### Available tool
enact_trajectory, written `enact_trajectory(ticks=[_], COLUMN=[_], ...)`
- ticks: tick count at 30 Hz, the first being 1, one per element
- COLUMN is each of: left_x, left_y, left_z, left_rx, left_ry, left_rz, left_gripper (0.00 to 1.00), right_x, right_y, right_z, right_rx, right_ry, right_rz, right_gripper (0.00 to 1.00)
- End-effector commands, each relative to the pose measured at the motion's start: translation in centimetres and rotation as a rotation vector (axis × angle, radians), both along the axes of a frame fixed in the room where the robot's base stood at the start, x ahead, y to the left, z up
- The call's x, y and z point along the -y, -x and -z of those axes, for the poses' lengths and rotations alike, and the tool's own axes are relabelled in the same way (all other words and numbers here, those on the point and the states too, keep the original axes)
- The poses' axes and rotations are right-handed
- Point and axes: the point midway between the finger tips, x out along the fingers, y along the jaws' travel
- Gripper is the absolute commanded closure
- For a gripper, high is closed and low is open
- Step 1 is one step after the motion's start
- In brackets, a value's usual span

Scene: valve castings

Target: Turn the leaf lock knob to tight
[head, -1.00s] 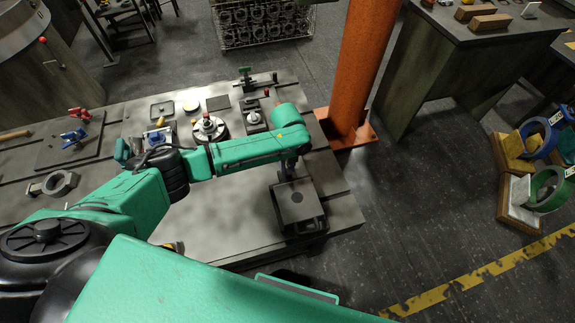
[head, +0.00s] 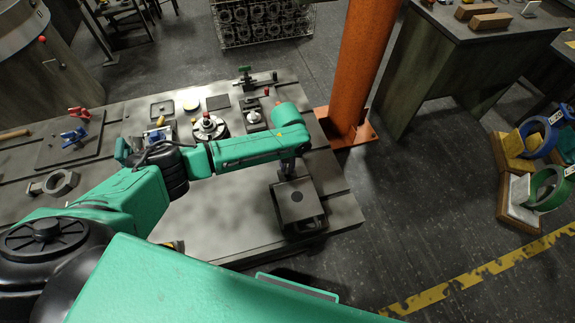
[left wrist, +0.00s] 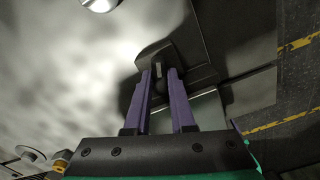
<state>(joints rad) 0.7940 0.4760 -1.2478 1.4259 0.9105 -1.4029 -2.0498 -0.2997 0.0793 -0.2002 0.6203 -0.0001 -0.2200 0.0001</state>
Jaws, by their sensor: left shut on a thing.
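My left gripper (head: 287,173) reaches down at the right end of the metal table, beside a dark square block with a flat top (head: 298,203). In the left wrist view its two purple fingers (left wrist: 161,76) are close together, shut on a small dark piece (left wrist: 161,62), which looks like the leaf lock knob, on a dark fitting. The arm and fingers hide much of it, and I cannot read any mark of its turn. My right gripper is not in view.
The grey metal table (head: 225,215) is bare left of the block. An orange post (head: 352,75) rises just beyond the table's right edge.

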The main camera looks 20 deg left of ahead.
Motion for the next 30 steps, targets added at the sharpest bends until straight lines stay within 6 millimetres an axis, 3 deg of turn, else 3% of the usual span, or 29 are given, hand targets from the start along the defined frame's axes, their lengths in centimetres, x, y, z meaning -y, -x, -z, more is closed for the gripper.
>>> enact_trajectory(ticks=[6, 7, 8, 20, 25, 30], left_x=[0.0, 0.0, 0.0, 0.0, 0.0, 0.1], left_y=[-0.3, -0.3, -0.2, -0.1, -0.1, -0.2], left_z=[-0.3, -0.3, -0.3, -0.7, -3.6, -8.4], left_rx=[0.007, 0.007, 0.007, 0.003, 0.006, 0.009], left_ry=[0.001, 0.001, 0.001, 0.0, 0.002, 0.002], left_rz=[0.001, 0.001, 0.001, 0.0, 0.001, 0.002], left_gripper=[1.0, 0.74, 0.65, 0.65, 0.65, 0.65], right_x=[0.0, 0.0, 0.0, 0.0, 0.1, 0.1], right_y=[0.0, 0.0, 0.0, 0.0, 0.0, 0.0], right_z=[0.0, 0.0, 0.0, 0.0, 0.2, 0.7], right_rx=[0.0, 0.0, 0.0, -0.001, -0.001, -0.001], right_ry=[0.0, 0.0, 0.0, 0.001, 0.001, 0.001], right_rz=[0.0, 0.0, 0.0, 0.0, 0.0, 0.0], right_gripper=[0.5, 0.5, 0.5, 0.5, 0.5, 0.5])
